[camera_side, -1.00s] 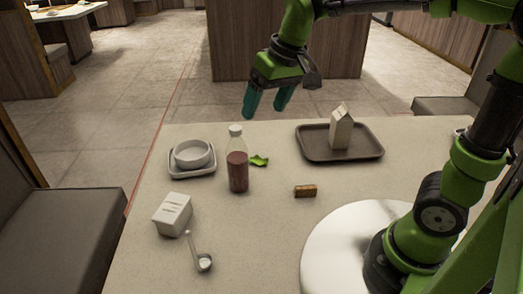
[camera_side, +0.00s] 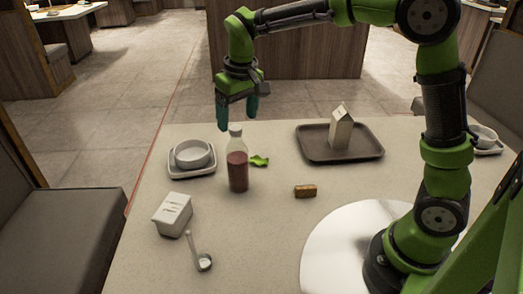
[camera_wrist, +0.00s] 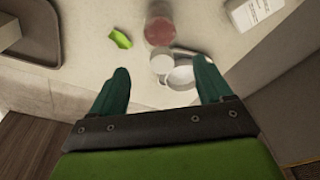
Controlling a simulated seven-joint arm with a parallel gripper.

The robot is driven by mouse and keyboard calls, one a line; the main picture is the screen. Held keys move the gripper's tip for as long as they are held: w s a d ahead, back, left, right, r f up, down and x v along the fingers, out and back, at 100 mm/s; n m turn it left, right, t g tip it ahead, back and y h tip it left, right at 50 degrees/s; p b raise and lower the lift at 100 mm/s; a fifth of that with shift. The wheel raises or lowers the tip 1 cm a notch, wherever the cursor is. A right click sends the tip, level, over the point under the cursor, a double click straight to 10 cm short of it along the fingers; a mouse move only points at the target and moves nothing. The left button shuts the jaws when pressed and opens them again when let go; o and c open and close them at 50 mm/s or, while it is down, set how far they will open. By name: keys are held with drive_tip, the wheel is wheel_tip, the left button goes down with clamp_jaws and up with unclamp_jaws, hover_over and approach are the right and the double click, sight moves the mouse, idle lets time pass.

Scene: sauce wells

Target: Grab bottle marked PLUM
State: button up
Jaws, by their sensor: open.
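A clear bottle (camera_side: 238,172) with dark red-purple contents and a pale cap stands upright on the table; no label can be read on it. It also shows in the wrist view (camera_wrist: 160,28), ahead of the fingertips. My gripper (camera_side: 237,122) is open and empty, with its green fingers pointing down, above and behind the bottle in the side view. In the wrist view the open fingers (camera_wrist: 162,80) are apart, with the bottle's cap seen in the gap between them. Nothing is held.
A white bowl on a square dish (camera_side: 192,175) stands close left of the bottle. A green leaf-like scrap (camera_side: 259,161) lies close right. A brown tray (camera_side: 320,155) bears a carton (camera_side: 341,128). A white box (camera_side: 173,214), ladle (camera_side: 204,262) and small brown block (camera_side: 305,191) lie nearer.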

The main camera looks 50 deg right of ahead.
sight(235, 128)
drive_tip(key=shift+w+f, duration=0.2)
drive_tip(key=shift+f, duration=0.95)
drive_tip(key=shift+w+f, duration=0.25)
drive_tip(key=shift+f, duration=0.85)
drive_tip(key=shift+w+f, duration=0.2)
drive_tip(key=shift+f, duration=0.95)
drive_tip(key=shift+r, duration=0.1)
clamp_jaws()
